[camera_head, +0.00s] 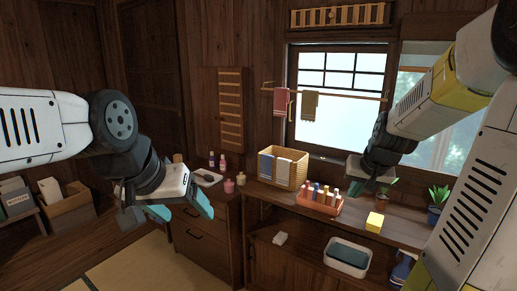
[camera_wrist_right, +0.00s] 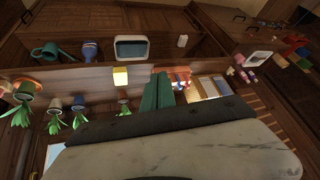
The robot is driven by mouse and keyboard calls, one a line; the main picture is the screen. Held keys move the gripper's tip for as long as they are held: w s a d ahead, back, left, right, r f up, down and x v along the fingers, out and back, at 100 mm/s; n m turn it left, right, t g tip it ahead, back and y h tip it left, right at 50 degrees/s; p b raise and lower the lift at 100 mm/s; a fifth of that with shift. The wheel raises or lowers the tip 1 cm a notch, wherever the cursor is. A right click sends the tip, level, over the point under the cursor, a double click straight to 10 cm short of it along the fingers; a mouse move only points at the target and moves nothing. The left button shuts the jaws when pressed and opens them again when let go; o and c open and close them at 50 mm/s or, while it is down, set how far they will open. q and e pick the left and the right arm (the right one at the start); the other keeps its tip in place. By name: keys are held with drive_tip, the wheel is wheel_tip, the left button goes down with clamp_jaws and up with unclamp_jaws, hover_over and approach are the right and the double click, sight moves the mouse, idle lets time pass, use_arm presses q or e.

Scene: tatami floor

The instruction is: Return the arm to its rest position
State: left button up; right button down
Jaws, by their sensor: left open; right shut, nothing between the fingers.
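My left arm comes in from the left in the head view. Its gripper (camera_head: 167,213) has teal fingers spread apart, with nothing between them, in front of the drawer cabinet. My right arm reaches in from the upper right. Its gripper (camera_head: 358,190) hangs above the wooden counter, behind the yellow block and near the bottle rack, and is partly hidden by its own wrist. In the right wrist view its teal fingers (camera_wrist_right: 157,92) are together and empty. The yellow block (camera_head: 374,221) stands on the counter and also shows in the wrist view (camera_wrist_right: 120,77).
The counter (camera_head: 405,234) holds a wicker basket (camera_head: 298,172) with towels, a rack of small bottles (camera_head: 319,200) and potted plants (camera_head: 438,196). A white tub (camera_head: 347,257) is on the shelf below. Towels (camera_head: 309,107) hang before the window. Boxes (camera_head: 70,210) stand at left.

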drive_tip(key=s+a+r+n+y, duration=0.1)
drive_tip(key=s+a+r, duration=0.2)
drive_tip(key=s+a, duration=0.3)
drive_tip(key=s+a+r+n+y, duration=0.1)
drive_tip(key=s+a, duration=0.5)
drive_tip(key=s, duration=0.6)
wheel_tip(320, 180, up, 3)
drive_tip(key=shift+s+a+f+n, duration=0.1)
drive_tip(key=shift+s+a+n, duration=0.25)
drive_tip(key=shift+n, duration=0.35)
